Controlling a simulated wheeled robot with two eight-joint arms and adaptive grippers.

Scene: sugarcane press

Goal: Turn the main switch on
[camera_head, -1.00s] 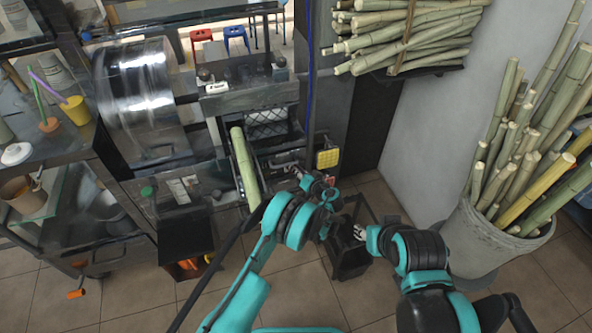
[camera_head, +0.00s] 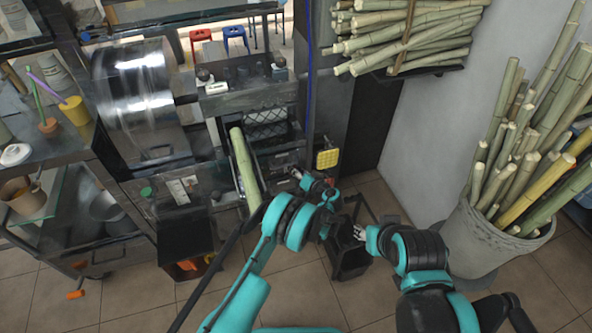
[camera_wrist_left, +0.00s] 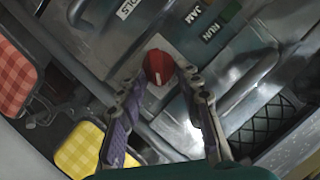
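The main switch, a red round knob with a white pointer line (camera_wrist_left: 159,67), sits on a pale plate on the metal machine in the left wrist view. The pointer line runs nearly up and down in that picture. My left gripper (camera_wrist_left: 161,84) is open, with one finger on each side of the knob's lower part; I cannot tell whether they touch it. In the head view my left gripper (camera_head: 296,174) is at the front of the press, and I cannot make out the knob there. My right gripper (camera_head: 359,233) hangs lower right, away from the press; its fingers are too small to read.
Labels reading RUN and JAM (camera_wrist_left: 207,22) are beside the knob. A yellow checked pad (camera_head: 327,158) is close to the left gripper. A cane stalk (camera_head: 244,168) leans at the press. A bucket of cane (camera_head: 487,245) stands at right.

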